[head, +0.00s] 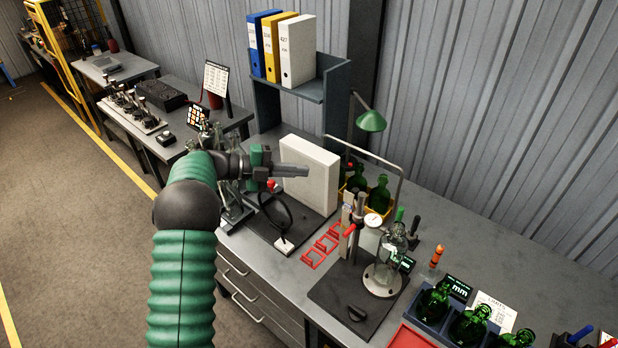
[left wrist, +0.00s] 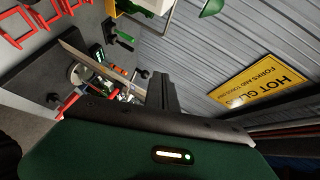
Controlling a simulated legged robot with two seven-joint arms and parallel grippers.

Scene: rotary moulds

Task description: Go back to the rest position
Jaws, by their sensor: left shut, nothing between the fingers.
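My left gripper (head: 290,171) is shut and empty. In the head view its arm, with a green ribbed sleeve, rises from the bottom left, and the gripper points right, in front of a white upright panel (head: 316,165) on the bench. In the left wrist view my gripper's dark fingers (left wrist: 162,92) show at the middle, above the green housing. My right gripper is in neither view.
The grey bench (head: 478,250) holds a gauge stand with a glass vessel (head: 388,262), red frames (head: 322,244), green bottles in a yellow crate (head: 378,196) and bottles in a blue rack (head: 470,325). A green lamp (head: 371,121) and binder shelf (head: 318,88) stand behind. Floor at left is clear.

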